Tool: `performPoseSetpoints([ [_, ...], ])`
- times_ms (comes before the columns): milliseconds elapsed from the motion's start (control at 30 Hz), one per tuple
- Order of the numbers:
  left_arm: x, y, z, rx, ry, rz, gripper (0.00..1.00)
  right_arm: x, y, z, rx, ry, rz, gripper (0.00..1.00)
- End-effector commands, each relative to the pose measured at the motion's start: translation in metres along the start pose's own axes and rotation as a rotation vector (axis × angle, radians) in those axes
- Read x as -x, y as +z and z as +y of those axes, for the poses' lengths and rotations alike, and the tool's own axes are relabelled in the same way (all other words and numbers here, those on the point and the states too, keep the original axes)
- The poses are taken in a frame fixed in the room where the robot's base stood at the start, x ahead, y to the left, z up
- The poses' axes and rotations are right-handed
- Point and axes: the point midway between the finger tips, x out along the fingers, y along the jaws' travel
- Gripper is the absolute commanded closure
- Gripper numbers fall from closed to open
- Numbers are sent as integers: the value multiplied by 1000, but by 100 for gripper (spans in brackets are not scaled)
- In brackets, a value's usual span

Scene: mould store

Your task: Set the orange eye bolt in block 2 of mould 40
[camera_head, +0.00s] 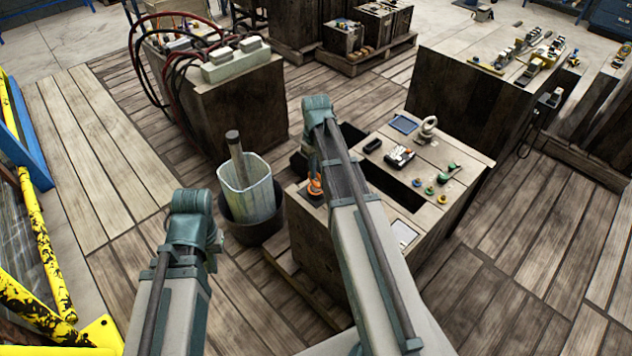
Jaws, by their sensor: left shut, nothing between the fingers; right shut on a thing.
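An orange eye bolt (315,184) shows at the left side of the wooden mould block (468,200), right beside my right arm, which covers part of that area. My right arm comes up from the bottom and bends at a teal joint above the block. Its gripper is hidden behind the arm, so I cannot see whether it touches the eye bolt. My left arm bends at a teal joint left of the block, over the floor. Its gripper is hidden behind that arm too. No number for mould 40 or block 2 is readable.
A grey eye bolt (428,128), a green piece (450,170), a blue tray (404,123) and small coloured plugs (429,189) lie on the block top. A bucket (248,198) with a rod stands to its left. A block with red hoses (240,100) stands behind.

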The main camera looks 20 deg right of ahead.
Motion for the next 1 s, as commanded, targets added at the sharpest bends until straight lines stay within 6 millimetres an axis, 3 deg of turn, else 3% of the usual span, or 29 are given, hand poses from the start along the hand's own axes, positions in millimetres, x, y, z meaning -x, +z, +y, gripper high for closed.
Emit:
performPoseSetpoints([
  [1000, 40, 2, -4, 0, 0, 0, 100, 40, 0, 0, 0, 0, 0, 100],
])
